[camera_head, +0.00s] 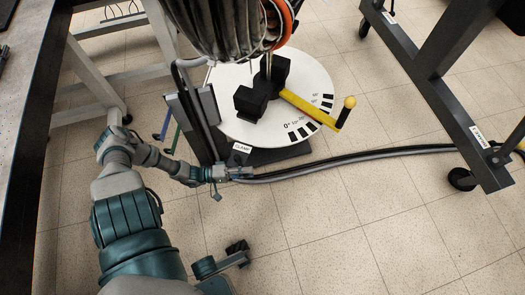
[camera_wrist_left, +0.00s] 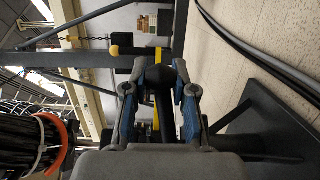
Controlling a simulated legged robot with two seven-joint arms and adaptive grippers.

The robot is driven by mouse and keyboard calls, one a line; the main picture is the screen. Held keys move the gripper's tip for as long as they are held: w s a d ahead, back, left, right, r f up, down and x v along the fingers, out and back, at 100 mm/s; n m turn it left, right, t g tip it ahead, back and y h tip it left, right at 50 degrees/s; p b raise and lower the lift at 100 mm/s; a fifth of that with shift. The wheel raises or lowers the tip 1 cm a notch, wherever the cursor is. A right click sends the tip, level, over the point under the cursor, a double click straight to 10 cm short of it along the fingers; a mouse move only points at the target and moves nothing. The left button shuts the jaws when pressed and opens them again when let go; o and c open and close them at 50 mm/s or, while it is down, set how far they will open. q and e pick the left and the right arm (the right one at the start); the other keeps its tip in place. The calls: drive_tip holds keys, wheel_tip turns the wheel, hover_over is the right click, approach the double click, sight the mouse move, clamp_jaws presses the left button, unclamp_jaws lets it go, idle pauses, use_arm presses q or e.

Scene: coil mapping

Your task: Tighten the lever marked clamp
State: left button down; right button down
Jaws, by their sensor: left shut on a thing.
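The CLAMP label (camera_head: 241,148) is a white tag at the front of the dark turntable base. My left gripper (camera_head: 243,172) is just below the tag in the head view. In the left wrist view its blue-padded fingers (camera_wrist_left: 158,100) are shut around a dark bar (camera_wrist_left: 162,82), which I take to be the clamp lever. In the head view the lever is mostly hidden by the gripper, and I cannot tell its angle there.
A white round turntable (camera_head: 312,75) with angle marks carries black blocks and a yellow handle (camera_head: 315,110) with a ball end. A dark coil (camera_head: 225,25) hangs above. Grey cables (camera_head: 370,157) run right along the floor. A wheeled frame (camera_head: 440,85) stands right.

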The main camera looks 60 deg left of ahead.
use_arm(q)
drive_tip(key=shift+s+a+f, duration=0.2)
drive_tip(key=shift+a+f, duration=0.05)
drive_tip(key=shift+a, duration=0.05)
drive_tip(key=shift+d+r+m, duration=0.1)
drive_tip(key=shift+d+m, duration=0.1)
drive_tip(key=shift+m, duration=0.1)
drive_tip(key=c, duration=0.9)
unclamp_jaws()
drive_tip(key=shift+a, duration=0.1)
drive_tip(key=v, duration=1.2)
drive_tip(key=shift+a, duration=0.25)
drive_tip(key=shift+w, duration=0.1)
